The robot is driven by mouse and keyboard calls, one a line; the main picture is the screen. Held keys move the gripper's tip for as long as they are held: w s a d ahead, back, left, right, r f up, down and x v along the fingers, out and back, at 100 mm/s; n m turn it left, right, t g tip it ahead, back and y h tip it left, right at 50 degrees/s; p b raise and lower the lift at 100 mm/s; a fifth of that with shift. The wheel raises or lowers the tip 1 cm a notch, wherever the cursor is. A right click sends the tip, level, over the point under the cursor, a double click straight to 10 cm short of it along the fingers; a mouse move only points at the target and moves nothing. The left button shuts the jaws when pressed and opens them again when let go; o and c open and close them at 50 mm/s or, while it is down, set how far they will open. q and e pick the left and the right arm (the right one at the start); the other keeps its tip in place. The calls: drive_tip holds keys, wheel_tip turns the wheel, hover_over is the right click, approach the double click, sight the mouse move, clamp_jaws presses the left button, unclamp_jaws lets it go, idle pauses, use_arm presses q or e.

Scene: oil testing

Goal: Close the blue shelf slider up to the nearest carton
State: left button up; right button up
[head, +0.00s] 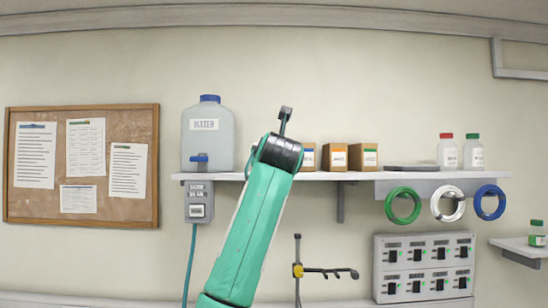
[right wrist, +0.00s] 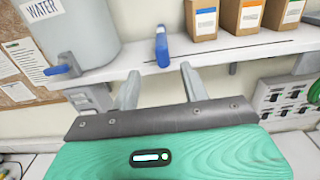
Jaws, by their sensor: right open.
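The blue slider (right wrist: 161,47) stands upright on the white shelf in the right wrist view, between the water jug and the cartons. A gap separates it from the nearest carton (right wrist: 202,20), which has a blue label. In the head view my arm hides the slider; that carton (head: 308,157) shows just right of the arm. My right gripper (right wrist: 160,72) is open and empty. Its two fingers point at the shelf, with the slider beyond and between their tips. In the head view this gripper (head: 286,114) shows edge-on above the shelf. My left gripper is not in view.
The water jug (head: 208,135) stands left of my arm on the shelf (head: 300,176). Cartons with orange (head: 334,157) and green (head: 364,157) labels stand to the right, then a dark flat item (head: 410,168) and two bottles. Coloured rings hang below.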

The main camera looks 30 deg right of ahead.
drive_tip(key=p+x, duration=0.5)
drive_tip(key=x, duration=0.6)
drive_tip(key=shift+s+d+r+p, duration=0.1)
drive_tip(key=shift+r+p, duration=0.1)
drive_tip(key=shift+p, duration=0.1)
drive_tip(key=shift+w+d+f, duration=0.15)
drive_tip(key=shift+w+d, duration=0.2)
drive_tip(key=shift+w, duration=0.15)
drive_tip(key=shift+c, duration=0.4)
clamp_jaws()
